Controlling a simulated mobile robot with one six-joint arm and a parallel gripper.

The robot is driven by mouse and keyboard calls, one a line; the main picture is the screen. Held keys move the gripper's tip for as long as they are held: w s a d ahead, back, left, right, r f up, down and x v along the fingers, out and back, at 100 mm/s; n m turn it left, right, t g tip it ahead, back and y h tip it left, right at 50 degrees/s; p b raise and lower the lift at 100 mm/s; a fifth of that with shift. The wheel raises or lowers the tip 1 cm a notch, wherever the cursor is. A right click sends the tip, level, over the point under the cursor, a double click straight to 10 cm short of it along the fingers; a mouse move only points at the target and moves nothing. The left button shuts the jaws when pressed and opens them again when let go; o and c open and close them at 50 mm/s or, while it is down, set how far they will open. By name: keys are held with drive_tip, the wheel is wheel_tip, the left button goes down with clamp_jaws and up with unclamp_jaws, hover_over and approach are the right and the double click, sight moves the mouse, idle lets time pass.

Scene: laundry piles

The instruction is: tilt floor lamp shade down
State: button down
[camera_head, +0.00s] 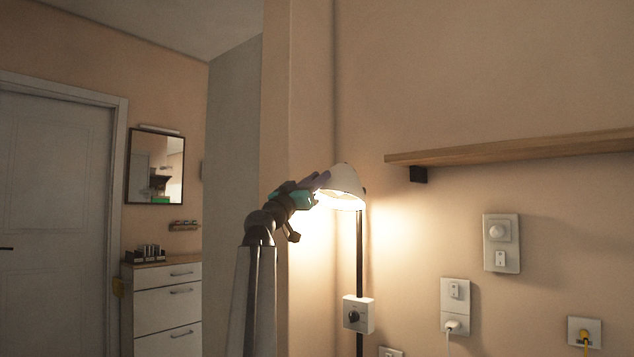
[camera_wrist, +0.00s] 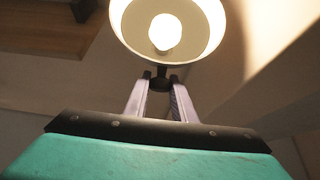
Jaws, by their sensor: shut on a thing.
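The floor lamp's white shade (camera_head: 346,183) is lit and sits at the top of a thin black pole (camera_head: 359,250), close to the wall corner. Its opening faces down and somewhat to the left. My gripper (camera_head: 322,180) reaches it from the left. In the wrist view the shade (camera_wrist: 205,22) shows from below, with the glowing bulb (camera_wrist: 165,32) inside. There the two fingers of my gripper (camera_wrist: 160,88) close on a small dark part at the shade's near edge. The exact contact is small and hard to make out.
A wooden wall shelf (camera_head: 520,150) with a black bracket juts out at right. A white box with a dial (camera_head: 357,314) is by the pole. Switches and sockets (camera_head: 501,243) are on the right wall. A white drawer cabinet (camera_head: 165,300) stands at left.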

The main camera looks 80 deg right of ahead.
sight(322, 191)
drive_tip(key=shift+w+f+b, duration=0.2)
drive_tip(key=shift+f+b, duration=2.1)
drive_tip(key=shift+f, duration=0.35)
drive_tip(key=shift+s+d+f+b, duration=0.1)
drive_tip(key=shift+d+f+b, duration=0.05)
drive_tip(key=shift+f+b, duration=0.6)
drive_tip(key=shift+d+f+b, duration=0.1)
drive_tip(key=shift+f+b, duration=0.6)
drive_tip(key=shift+f, duration=0.2)
drive_tip(key=c, duration=1.5)
unclamp_jaws()
drive_tip(key=shift+c, duration=0.2)
drive_tip(key=shift+a, duration=0.15)
